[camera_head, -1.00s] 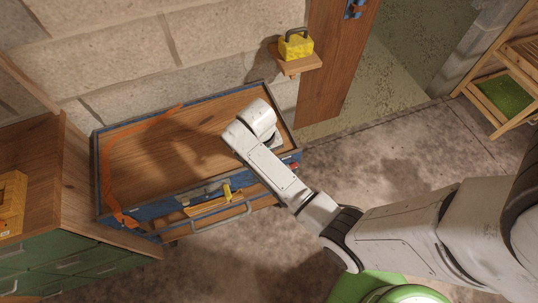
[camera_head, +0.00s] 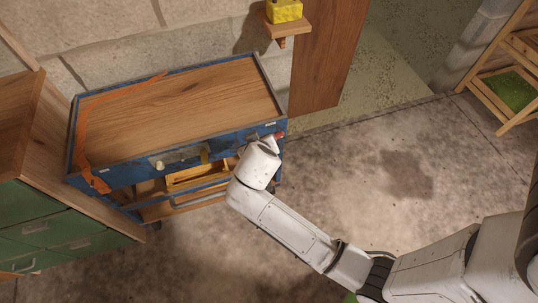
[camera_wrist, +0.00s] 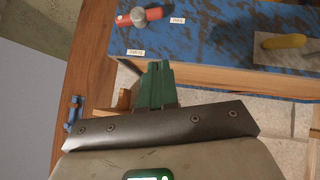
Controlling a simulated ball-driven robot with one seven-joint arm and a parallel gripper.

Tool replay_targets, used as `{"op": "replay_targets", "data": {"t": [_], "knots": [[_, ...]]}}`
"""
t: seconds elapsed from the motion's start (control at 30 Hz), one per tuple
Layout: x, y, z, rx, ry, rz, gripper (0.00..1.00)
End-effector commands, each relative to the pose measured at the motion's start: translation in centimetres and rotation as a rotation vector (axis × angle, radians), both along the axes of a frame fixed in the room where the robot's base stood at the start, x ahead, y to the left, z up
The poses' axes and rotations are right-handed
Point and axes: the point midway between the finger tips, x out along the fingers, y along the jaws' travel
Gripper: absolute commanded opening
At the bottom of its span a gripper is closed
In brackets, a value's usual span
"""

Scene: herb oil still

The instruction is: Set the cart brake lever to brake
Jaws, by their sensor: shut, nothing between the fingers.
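The cart (camera_head: 185,110) has a wooden top and a blue frame. A red lever (camera_head: 280,135) is on the frame's front right corner. In the wrist view the red lever (camera_wrist: 152,14) lies across the blue panel with a silver knob on it. One white label is to its right and another below it; their text is too small to read. My gripper (camera_wrist: 154,68) shows its green fingers together and empty, just below the lower label and apart from the lever. In the head view my wrist hides the fingers at the cart's front right corner.
A yellow handle (camera_wrist: 285,41) on a grey plate is along the panel to the right. An orange strap (camera_head: 85,145) lies over the cart's other end. A green-drawered cabinet (camera_head: 60,235) stands at left. The floor (camera_head: 370,170) right of the cart is clear.

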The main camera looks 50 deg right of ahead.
Motion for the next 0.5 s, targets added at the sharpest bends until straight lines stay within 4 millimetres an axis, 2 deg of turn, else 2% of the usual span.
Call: {"op": "replay_targets", "data": {"t": [0.5], "knots": [[0.25,0.03,-0.09,-0.013,-0.017,0.008,0.0]]}}
